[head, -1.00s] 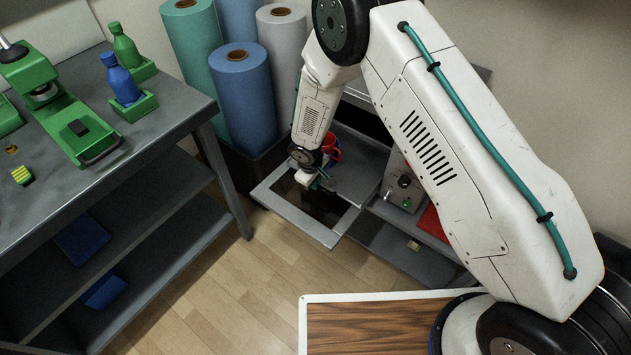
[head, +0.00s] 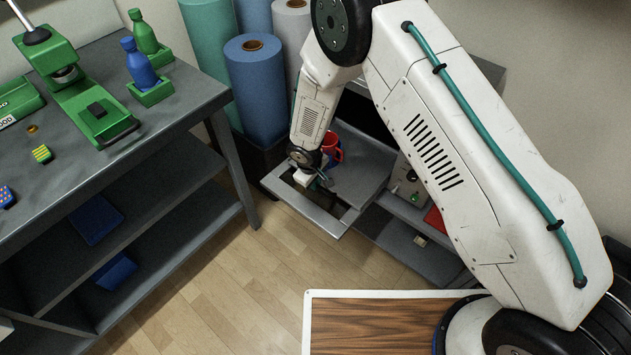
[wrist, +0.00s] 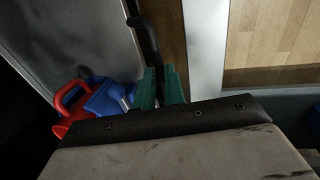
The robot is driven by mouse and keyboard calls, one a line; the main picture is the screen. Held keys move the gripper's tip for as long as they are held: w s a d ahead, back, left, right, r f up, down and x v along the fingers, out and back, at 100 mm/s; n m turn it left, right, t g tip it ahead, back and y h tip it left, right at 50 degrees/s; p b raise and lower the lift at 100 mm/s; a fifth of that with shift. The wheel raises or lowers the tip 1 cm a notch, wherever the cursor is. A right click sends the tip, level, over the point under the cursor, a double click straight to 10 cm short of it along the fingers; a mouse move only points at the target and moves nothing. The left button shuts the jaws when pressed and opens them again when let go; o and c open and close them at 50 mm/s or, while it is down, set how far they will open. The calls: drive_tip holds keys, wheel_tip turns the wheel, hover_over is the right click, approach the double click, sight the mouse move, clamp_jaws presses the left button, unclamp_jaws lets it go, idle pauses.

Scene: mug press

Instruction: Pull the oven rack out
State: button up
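The oven rack (head: 362,168) is a flat grey plate partly outside the oven's dark opening, and it also shows at left in the wrist view (wrist: 70,40). A red mug (head: 333,150) stands on it. The red mug (wrist: 66,108) and a blue mug (wrist: 112,100) lie left of my fingers in the wrist view. A dark curved handle (wrist: 149,42) runs down between the green fingertips of my gripper (wrist: 160,88), which look closed around it. In the head view, my gripper (head: 318,184) is low over the open oven door; its fingertips are hard to make out there.
The lowered oven door (head: 320,222) has a grey frame around a dark window. Fabric-like rolls (head: 254,95) stand close behind it on the left. A grey workbench (head: 180,110) is at left. A control box (head: 405,185) is right of the rack. Wooden floor in front is clear.

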drive_tip(key=o, duration=0.4)
drive_tip(key=shift+w+d, duration=0.1)
drive_tip(key=shift+c, duration=0.2)
wheel_tip(320, 180, up, 8)
drive_tip(key=s, duration=0.1)
drive_tip(key=shift+a+f, duration=0.15)
drive_tip(key=shift+a, duration=0.3)
drive_tip(key=shift+s, duration=0.1)
drive_tip(key=s+d+r+m+g, duration=0.1)
drive_tip(key=s+d+r+m, duration=0.1)
drive_tip(key=s+d+r, duration=0.55)
drive_tip(key=s+d+r+m+g+h, duration=0.15)
drive_tip(key=d+r, duration=0.35)
drive_tip(key=r, duration=0.5)
drive_tip(key=s+d+r+m+g, duration=0.2)
drive_tip(key=s+d+r, duration=0.35)
drive_tip(key=r, duration=0.35)
drive_tip(key=s+d+r+m+t+y, duration=0.1)
drive_tip(key=s+d+r+m+t, duration=0.1)
drive_tip(key=s+d+r, duration=0.3)
drive_tip(key=s+d+r+m+t+y, duration=0.2)
drive_tip(key=s+d+r, duration=0.4)
drive_tip(key=s+r, duration=0.5)
drive_tip(key=shift+s+r+m, duration=0.25)
drive_tip(key=shift+s+m, duration=0.2)
drive_tip(key=shift+s, duration=0.1)
